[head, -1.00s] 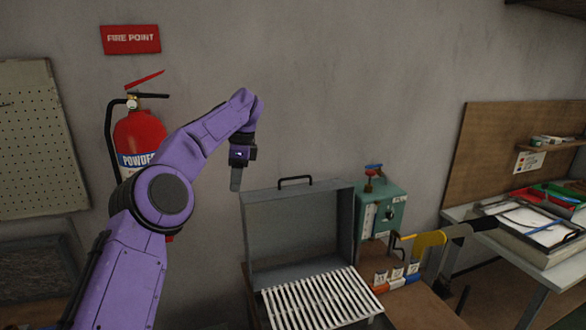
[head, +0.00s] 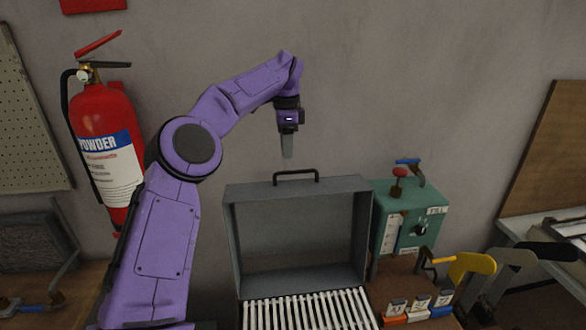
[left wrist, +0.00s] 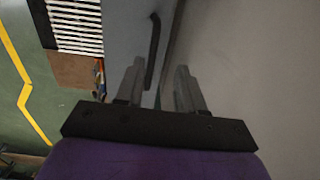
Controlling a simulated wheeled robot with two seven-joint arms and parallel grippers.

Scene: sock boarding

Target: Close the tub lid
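The grey tub lid (head: 300,235) stands open and upright at the back of the tub, near the wall. Its black handle (head: 296,177) is on the top edge. Below it the tub top shows white slats (head: 308,310). My left gripper (head: 288,152) points down just above the handle and the lid's top edge. In the left wrist view the two fingers (left wrist: 160,85) are apart, with the lid's edge and the black handle (left wrist: 153,50) beyond and between them. No contact shows. My right gripper is not in view.
A green box (head: 410,225) with a red knob stands right of the lid. Yellow and black handled levers (head: 472,268) and small coloured blocks (head: 420,308) are in front of it. A fire extinguisher (head: 105,145) hangs on the wall at left.

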